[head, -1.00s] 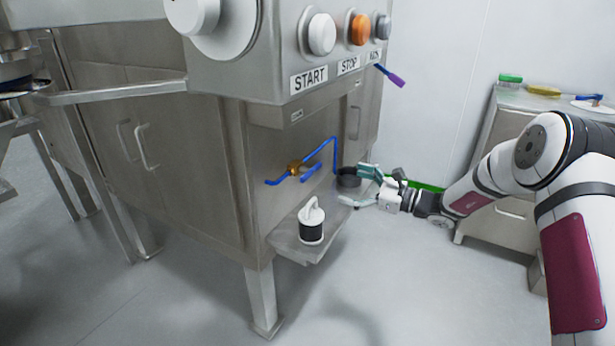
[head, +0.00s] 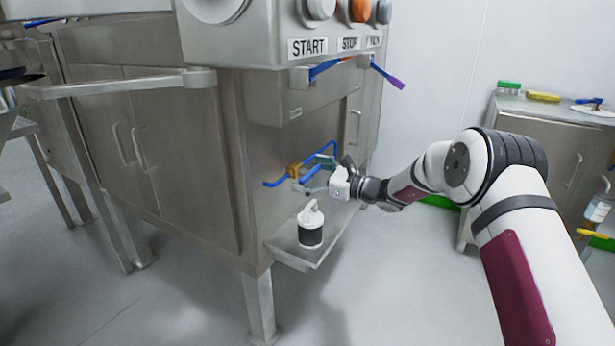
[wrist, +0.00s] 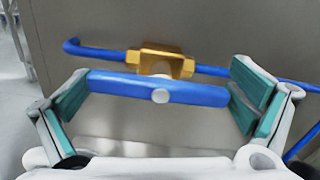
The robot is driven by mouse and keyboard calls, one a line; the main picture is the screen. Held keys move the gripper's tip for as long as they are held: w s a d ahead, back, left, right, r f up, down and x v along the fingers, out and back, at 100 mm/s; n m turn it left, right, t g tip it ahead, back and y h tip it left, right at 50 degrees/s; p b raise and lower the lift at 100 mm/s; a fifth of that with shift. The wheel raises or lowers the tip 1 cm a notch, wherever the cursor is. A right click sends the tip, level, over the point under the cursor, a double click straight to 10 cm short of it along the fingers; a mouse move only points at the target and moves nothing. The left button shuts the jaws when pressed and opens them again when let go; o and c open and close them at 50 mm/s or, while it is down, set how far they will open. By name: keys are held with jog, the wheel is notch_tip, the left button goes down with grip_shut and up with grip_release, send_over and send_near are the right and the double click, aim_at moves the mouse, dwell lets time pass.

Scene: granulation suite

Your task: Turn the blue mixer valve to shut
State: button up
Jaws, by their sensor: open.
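The mixer valve has a brass body (wrist: 160,63) on a thin blue pipe (wrist: 95,50), with a blue lever handle (wrist: 158,89) in front. In the wrist view the handle lies nearly level, roughly along the pipe. In the head view the brass body (head: 294,171) sits on the cabinet's side, and the handle is partly hidden by my gripper. My gripper (head: 311,175) is open at the valve. In the wrist view its teal-padded fingers (wrist: 158,95) stand on either side of the handle. The right pad is close to the handle's end; I cannot tell whether either pad touches.
A white-topped black container (head: 311,228) stands on a small metal shelf (head: 290,255) below the valve. The control box with START and STOP buttons (head: 360,10) juts out above, with a blue, purple-tipped lever (head: 389,76) beneath. Floor in front is clear.

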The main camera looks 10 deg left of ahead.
jog(key=c, duration=0.9)
jog(key=shift+m+p, duration=0.3)
jog(key=shift+p, duration=0.2)
jog(key=m+p, duration=0.1)
jog(key=p, duration=0.1)
jog(key=shift+r+m+p, duration=0.2)
jog(key=shift+m+p, duration=0.1)
jog(key=shift+m, duration=0.1)
jog(key=m+p, duration=0.5)
jog(key=m, duration=0.3)
jog(key=shift+f+m+p, duration=0.1)
jog(key=shift+m+p, duration=0.2)
jog(key=shift+m, duration=0.1)
jog(key=m+p, duration=0.1)
jog(key=m, duration=0.5)
jog(key=shift+m, duration=0.3)
